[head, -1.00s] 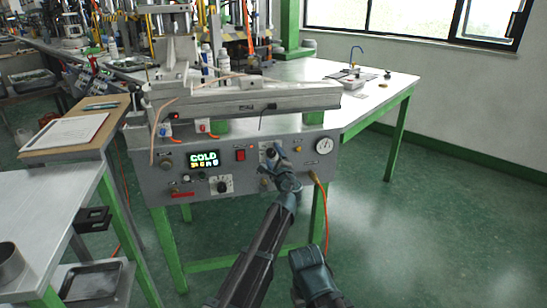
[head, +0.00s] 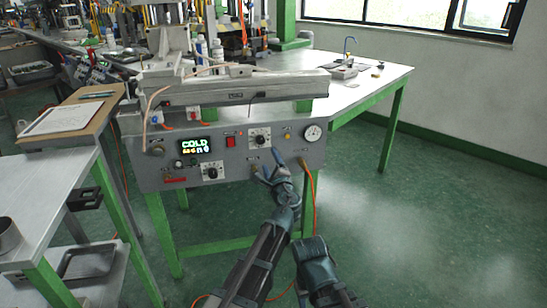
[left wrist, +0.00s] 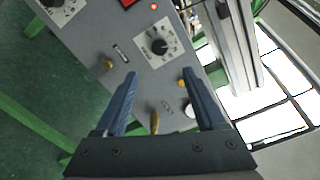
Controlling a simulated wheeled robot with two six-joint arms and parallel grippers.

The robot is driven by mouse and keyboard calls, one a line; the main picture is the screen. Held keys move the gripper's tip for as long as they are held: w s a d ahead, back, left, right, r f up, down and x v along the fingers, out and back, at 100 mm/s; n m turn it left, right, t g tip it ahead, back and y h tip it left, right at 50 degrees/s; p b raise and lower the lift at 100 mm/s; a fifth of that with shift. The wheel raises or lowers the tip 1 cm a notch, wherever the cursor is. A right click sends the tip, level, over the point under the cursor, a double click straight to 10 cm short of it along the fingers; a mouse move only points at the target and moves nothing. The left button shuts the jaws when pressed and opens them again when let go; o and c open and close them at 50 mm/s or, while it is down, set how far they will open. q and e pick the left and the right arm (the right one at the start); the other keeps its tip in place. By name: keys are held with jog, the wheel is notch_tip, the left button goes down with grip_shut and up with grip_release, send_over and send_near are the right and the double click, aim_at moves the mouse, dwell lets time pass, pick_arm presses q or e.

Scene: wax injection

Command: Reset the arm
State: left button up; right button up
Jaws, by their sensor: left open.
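My left gripper (head: 269,165) is open and empty in front of the grey control panel (head: 230,172), just below the right-hand dial (head: 260,138) in the head view. In the left wrist view the two blue fingers (left wrist: 160,80) are spread apart, with the black knob of the dial (left wrist: 158,47) beyond their tips. No contact with the knob shows.
The panel carries a lit display reading COLD (head: 195,146), a red switch (head: 230,141), a lower dial (head: 212,171) and a round gauge (head: 313,132). An orange hose (head: 314,200) hangs at the right. A side table (head: 50,190) stands left. Floor at right is clear.

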pick_arm(q)
jog(key=shift+s, duration=0.25)
jog(key=s+a+f+n+g, duration=1.1)
jog(key=s+a+f+n, duration=0.35)
jog(key=s+f, duration=0.2)
jog(key=s+d+f+n+g+h, duration=0.2)
jog(key=s+d+f+g+h, duration=0.1)
jog(key=s, duration=0.3)
jog(key=s+d+f+n+g+h, duration=0.2)
jog(key=s+n, duration=0.1)
jog(key=s, duration=0.3)
jog(key=s+d+m+g, duration=0.1)
jog(key=s+d+m, duration=0.15)
jog(key=d, duration=0.35)
jog(key=s+d+m, duration=0.1)
jog(key=s+d, duration=0.3)
jog(key=d, duration=0.2)
notch_tip(320, 180, up, 31)
jog(key=p, duration=3.1)
jog(key=shift+r+y+p, duration=0.15)
jog(key=shift+y+p, duration=0.15)
jog(key=shift+p, duration=0.1)
